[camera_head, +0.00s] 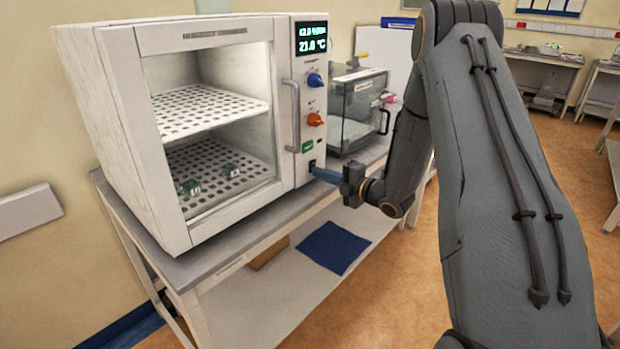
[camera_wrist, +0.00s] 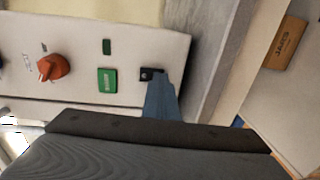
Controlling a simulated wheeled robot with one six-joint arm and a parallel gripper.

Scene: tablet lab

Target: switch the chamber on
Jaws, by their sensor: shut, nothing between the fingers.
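The chamber (camera_head: 118,130) is a white cabinet on a bench at the left, with a windowed front and perforated shelves inside. Its control panel has a lit display (camera_head: 311,38), a blue knob (camera_head: 314,80), an orange-red knob (camera_head: 315,119), a green label or button (camera_head: 307,146) and a small black switch (camera_head: 312,163) at the bottom. The black switch (camera_wrist: 151,73) also shows in the wrist view. My gripper (camera_head: 320,173) is shut and empty, its blue fingertips (camera_wrist: 160,84) right at the switch. I cannot tell whether they touch it.
The grey bench (camera_head: 215,260) carries the chamber and, to its right, a clear-walled box (camera_head: 358,108). A long handle (camera_head: 292,115) stands out from the chamber front. A dark blue mat (camera_head: 333,248) lies on the lower shelf. Open floor lies to the right.

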